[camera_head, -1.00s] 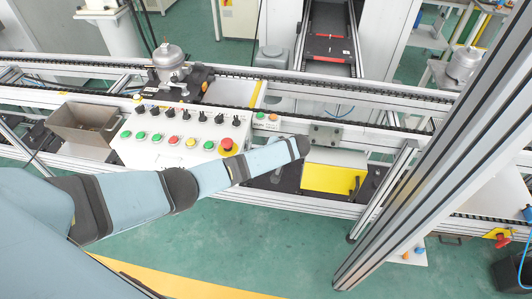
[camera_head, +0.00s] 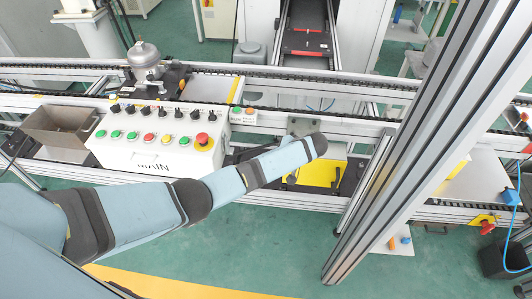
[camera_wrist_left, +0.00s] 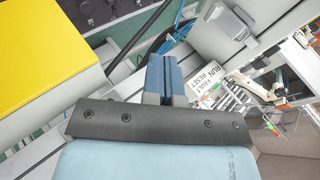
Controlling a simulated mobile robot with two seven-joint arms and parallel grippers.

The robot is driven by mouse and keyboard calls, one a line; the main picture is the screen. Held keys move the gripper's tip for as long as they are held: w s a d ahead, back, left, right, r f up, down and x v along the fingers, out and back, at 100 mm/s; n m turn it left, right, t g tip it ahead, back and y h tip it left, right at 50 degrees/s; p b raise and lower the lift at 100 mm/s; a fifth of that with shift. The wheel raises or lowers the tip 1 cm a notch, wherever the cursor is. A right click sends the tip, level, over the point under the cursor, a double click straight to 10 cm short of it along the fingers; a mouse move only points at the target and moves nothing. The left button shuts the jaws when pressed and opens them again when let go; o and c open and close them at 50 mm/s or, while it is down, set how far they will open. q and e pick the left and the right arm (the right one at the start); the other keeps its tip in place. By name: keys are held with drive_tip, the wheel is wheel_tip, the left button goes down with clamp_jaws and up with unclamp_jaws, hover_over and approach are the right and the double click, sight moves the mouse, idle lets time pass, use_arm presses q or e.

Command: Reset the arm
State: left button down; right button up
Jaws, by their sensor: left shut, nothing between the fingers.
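My left arm (camera_head: 240,180) reaches in from the left, across the front of the white control box (camera_head: 150,150) marked MAIN. Its dark end lies over the yellow box (camera_head: 322,176), covering part of it. My left gripper's fingers are hidden in the head view. In the left wrist view the left gripper (camera_wrist_left: 163,65) has its blue-grey fingers together, with nothing between them. A RUN / FAULT RESET label (camera_wrist_left: 210,86) lies just right of the fingertips in that picture. The yellow box (camera_wrist_left: 45,55) is at the left there. My right gripper is not in view.
A metal compressor (camera_head: 146,62) sits on the conveyor line behind the control box. A grey metal bin (camera_head: 60,128) stands left of the box. A thick aluminium post (camera_head: 420,140) rises right of my arm. Green floor (camera_head: 240,250) is open in front.

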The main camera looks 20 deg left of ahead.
use_arm(q)
drive_tip(key=shift+d+r, duration=0.15)
drive_tip(key=shift+d, duration=0.4)
drive_tip(key=s+d+f+m+t+h, duration=0.2)
drive_tip(key=s+d+f+h, duration=0.15)
drive_tip(key=s+f, duration=0.4)
drive_tip(key=s+d+f+m+t+h, duration=0.1)
drive_tip(key=s+d+f+m+h, duration=0.3)
drive_tip(key=s, duration=0.6)
drive_tip(key=s+a+r+t+h, duration=0.2)
drive_tip(key=s+r, duration=0.3)
drive_tip(key=s, duration=0.3)
drive_tip(key=s+a+r+t+h, duration=0.3)
drive_tip(key=s+a+r+t, duration=0.1)
drive_tip(key=s, duration=0.5)
drive_tip(key=shift+r+n+t+p, duration=0.4)
drive_tip(key=shift+r+p, duration=0.05)
drive_tip(key=shift+r, duration=0.3)
drive_tip(key=shift+s+a, duration=0.1)
drive_tip(key=shift+a, duration=0.05)
